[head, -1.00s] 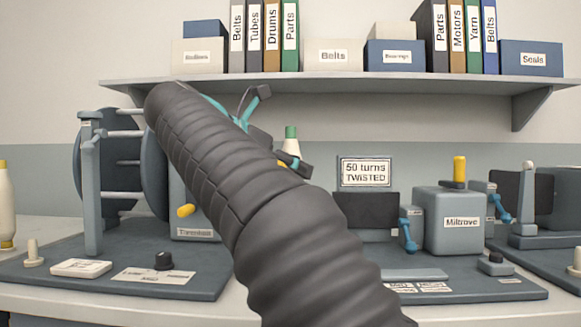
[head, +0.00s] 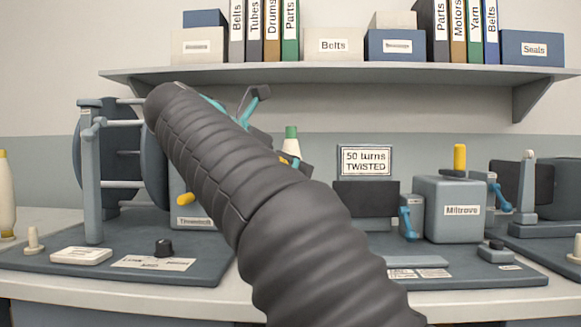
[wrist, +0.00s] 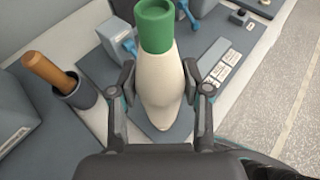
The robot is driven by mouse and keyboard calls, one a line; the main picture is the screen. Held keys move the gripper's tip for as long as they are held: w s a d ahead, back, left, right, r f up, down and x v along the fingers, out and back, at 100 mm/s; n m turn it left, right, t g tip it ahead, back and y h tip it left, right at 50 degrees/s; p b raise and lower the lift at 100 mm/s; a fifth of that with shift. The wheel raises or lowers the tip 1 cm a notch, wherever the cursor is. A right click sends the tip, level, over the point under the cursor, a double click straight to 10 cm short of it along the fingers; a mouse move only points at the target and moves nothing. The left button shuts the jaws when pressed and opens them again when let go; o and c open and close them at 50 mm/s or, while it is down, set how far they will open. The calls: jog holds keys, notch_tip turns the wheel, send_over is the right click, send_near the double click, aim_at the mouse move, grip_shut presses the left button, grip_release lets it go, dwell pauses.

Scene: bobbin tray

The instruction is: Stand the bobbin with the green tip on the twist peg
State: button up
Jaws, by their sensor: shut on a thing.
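The bobbin with the green tip (wrist: 158,75) is cream-white and fills the middle of the wrist view, tip towards the top. My gripper (wrist: 164,85) is shut on its body, one finger on each side. In the head view the green tip and a little of the white bobbin (head: 291,140) show behind my arm, tip up, above the bench; my gripper (head: 295,160) is mostly hidden there. Short cream pegs stand at the left (head: 33,240) and at the right edge (head: 576,249). I cannot tell which peg is the twist peg.
A sign reading "50 turns TWISTED" (head: 366,160) stands behind a dark panel. The Miltrove box (head: 447,209) has a yellow post on top and a blue crank beside it. A reel frame (head: 92,175) stands at the left. Another white bobbin (head: 6,200) is at the left edge.

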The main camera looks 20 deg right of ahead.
jog(key=shift+f+b, duration=0.5)
jog(key=shift+f, duration=0.4)
jog(key=o, duration=1.3)
jog(key=v, duration=1.2)
jog(key=shift+d, duration=0.1)
